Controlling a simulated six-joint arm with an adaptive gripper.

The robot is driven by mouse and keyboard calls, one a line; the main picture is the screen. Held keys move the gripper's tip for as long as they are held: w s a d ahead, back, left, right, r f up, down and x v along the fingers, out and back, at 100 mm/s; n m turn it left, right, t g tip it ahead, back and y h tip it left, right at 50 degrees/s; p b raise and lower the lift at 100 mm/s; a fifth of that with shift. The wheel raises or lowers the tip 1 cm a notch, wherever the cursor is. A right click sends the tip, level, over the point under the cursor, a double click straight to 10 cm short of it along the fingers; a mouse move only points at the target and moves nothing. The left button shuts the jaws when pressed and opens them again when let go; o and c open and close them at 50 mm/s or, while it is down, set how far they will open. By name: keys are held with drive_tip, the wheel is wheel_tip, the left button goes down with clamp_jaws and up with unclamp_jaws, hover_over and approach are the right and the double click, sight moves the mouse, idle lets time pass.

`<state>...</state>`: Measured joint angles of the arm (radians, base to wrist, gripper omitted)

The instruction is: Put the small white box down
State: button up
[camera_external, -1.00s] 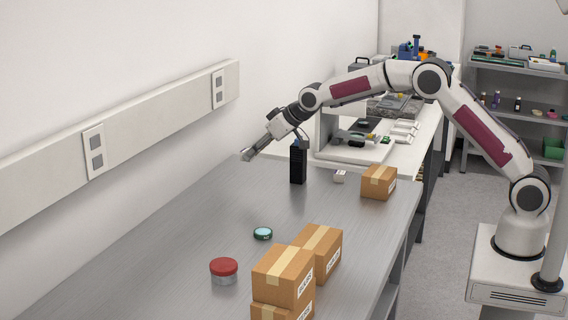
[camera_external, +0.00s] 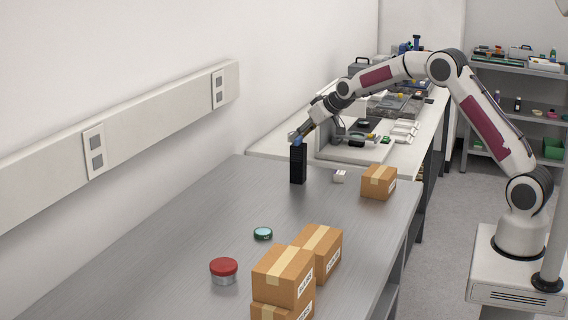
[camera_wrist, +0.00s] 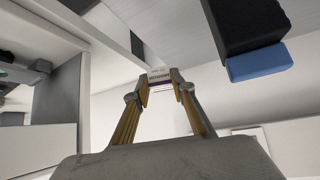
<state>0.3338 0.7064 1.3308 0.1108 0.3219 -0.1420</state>
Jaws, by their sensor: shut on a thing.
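My gripper (camera_wrist: 160,85) is shut on a small white box (camera_wrist: 158,77) with a dark purple band, held between the fingertips in the wrist view. In the external view my gripper (camera_external: 298,137) is above the bench, close to the top of a tall black container with a blue top (camera_external: 298,165). The held box is too small to make out there. The wrist view shows the black container (camera_wrist: 240,22) at upper right, apart from the fingers.
Another small white item (camera_external: 339,176) lies on the grey bench (camera_external: 190,235), beside a cardboard box (camera_external: 379,182). More cardboard boxes (camera_external: 284,275), a red-lidded jar (camera_external: 223,271) and a round teal-topped item (camera_external: 263,233) stand nearer. The bench's left part is clear.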

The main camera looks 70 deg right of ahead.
drive_tip(key=shift+s+d+n+y, duration=0.9)
drive_tip(key=shift+s+d+n, duration=0.3)
drive_tip(key=shift+s+d, duration=1.25)
drive_tip(key=shift+s+a+r+n+y, duration=0.1)
drive_tip(key=shift+a+r+n+y, duration=0.1)
drive_tip(key=shift+a+n+y, duration=0.55)
drive_tip(key=shift+s+a+r+n+y, duration=0.15)
drive_tip(key=shift+a+n+y, duration=0.45)
drive_tip(key=shift+a+n, duration=0.4)
drive_tip(key=shift+a+r+n+y, duration=0.2)
drive_tip(key=shift+a+n+y, duration=0.45)
drive_tip(key=shift+a+n, duration=0.2)
drive_tip(key=shift+f, duration=0.1)
hover_over(315, 171)
drive_tip(key=shift+a+f, duration=0.1)
drive_tip(key=shift+f, duration=2.3)
drive_tip(key=shift+f, duration=0.1)
drive_tip(key=shift+f, duration=2.4)
